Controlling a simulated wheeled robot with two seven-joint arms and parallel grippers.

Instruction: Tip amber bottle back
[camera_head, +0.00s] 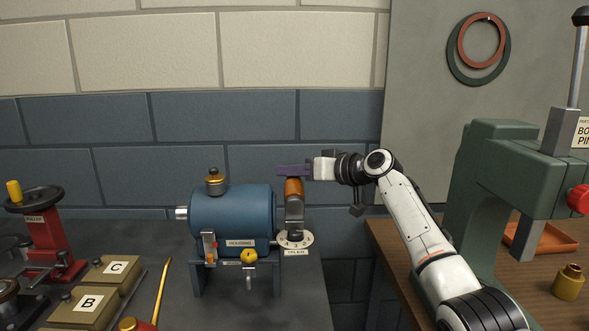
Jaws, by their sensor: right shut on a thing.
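The amber bottle (293,187) stands about upright in a grey holder (294,215) at the right end of the blue casing (232,215). My right gripper (294,170) reaches in from the right, with its dark purple fingers at the top of the bottle. It is shut on the bottle; the fingers hide the bottle's upper end. My left gripper is not in view.
Left on the grey bench are a red stand with a handwheel (50,235) and boxes marked C (115,268) and B (87,303). A green press (490,190) stands on the wooden table at right. A gap separates the two tables.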

